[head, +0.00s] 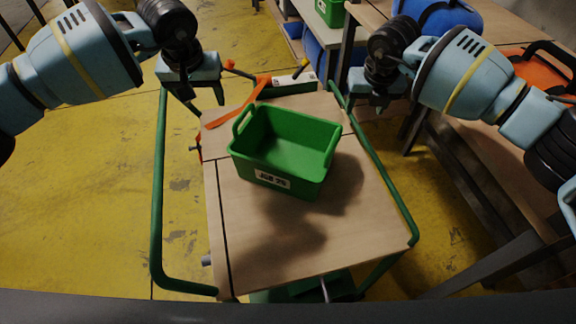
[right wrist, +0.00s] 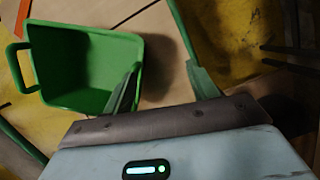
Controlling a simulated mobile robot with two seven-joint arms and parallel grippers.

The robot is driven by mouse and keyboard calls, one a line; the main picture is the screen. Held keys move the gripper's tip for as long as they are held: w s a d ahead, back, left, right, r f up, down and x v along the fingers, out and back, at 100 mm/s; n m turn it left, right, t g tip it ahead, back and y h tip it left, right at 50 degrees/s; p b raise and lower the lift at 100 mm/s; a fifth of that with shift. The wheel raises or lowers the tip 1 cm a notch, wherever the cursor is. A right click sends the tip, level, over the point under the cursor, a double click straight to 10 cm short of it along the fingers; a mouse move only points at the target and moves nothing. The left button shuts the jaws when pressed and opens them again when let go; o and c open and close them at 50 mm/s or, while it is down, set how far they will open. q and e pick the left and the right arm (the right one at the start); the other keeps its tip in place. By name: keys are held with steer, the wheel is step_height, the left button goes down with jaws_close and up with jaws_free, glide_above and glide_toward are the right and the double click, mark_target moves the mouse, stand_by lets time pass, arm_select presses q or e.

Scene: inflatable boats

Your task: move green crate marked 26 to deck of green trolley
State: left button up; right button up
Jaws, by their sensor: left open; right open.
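The green crate (head: 290,152) sits upright and a little turned on the wooden deck (head: 350,245) of the green trolley (head: 157,200). It is empty, and a white label (head: 272,179) with small dark marks is on its near side; the number is hard to read. My left gripper (head: 197,98) is open, above and to the left of the crate, apart from it. My right gripper (head: 367,106) is open, beyond and to the right of the crate, near the trolley's right rail. The right wrist view shows the crate (right wrist: 80,65) left of the open fingers, with nothing gripped.
A wooden bench at the right holds a blue barrel (head: 435,18) and an orange case (head: 545,68). Another green crate (head: 330,12) stands at the back. Yellow floor (head: 100,200) at left is clear.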

steer(key=shift+r, duration=1.85)
steer(key=shift+f, duration=0.1)
